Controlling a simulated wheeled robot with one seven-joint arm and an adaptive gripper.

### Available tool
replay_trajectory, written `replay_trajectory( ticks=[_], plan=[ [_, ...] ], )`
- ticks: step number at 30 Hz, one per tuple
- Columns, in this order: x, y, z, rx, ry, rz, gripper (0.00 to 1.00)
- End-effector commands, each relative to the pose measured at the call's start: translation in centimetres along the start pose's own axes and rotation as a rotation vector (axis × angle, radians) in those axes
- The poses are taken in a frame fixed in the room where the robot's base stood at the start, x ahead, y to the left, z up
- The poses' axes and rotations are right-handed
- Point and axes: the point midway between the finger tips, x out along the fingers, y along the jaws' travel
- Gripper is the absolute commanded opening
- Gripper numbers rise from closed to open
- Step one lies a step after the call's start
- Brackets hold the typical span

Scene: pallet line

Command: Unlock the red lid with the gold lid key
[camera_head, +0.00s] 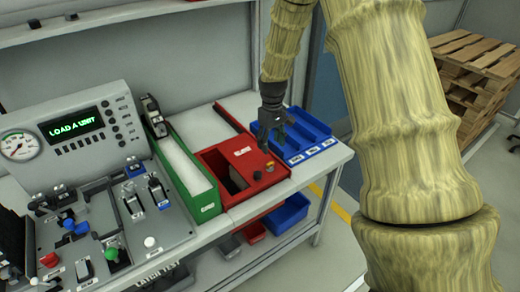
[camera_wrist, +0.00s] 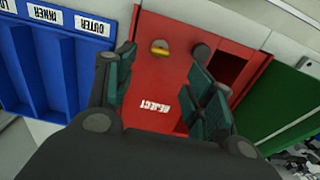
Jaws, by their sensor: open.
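The red reject box (camera_head: 207,156) stands on the bench between a green-sided bin and a blue tray. Its red lid panel (camera_wrist: 153,80) carries the white word REJECT. The small gold key (camera_wrist: 160,47) sits on the red panel near its edge; it also shows in the head view (camera_head: 269,166). My gripper (camera_head: 272,143) is above the red box, fingers pointing down. In the wrist view my gripper (camera_wrist: 160,88) is open and empty, with the gold key beyond the gap between its fingers. Whether the key sits in a lock cannot be told.
A dark rectangular opening (camera_wrist: 226,68) lies beside the red panel. The blue tray (camera_head: 302,137) with labelled compartments is right of the box, the green bin (camera_head: 205,203) left. A control panel (camera_head: 75,130) reads LOAD A UNIT. Blue (camera_head: 287,214) and red bins sit below the bench.

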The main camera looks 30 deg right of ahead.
Motion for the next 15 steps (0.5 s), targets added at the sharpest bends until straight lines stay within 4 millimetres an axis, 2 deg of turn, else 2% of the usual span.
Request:
replay_trajectory(
  ticks=[2,5,15],
  plan=[
    [-0.6,0.1,-0.1,-0.002,0.001,-0.002,0.54],
    [-0.2,-0.2,-0.3,-0.007,0.0,-0.003,0.54],
    [3.8,-0.7,-0.8,-0.017,-0.004,-0.003,0.54]
  ],
)
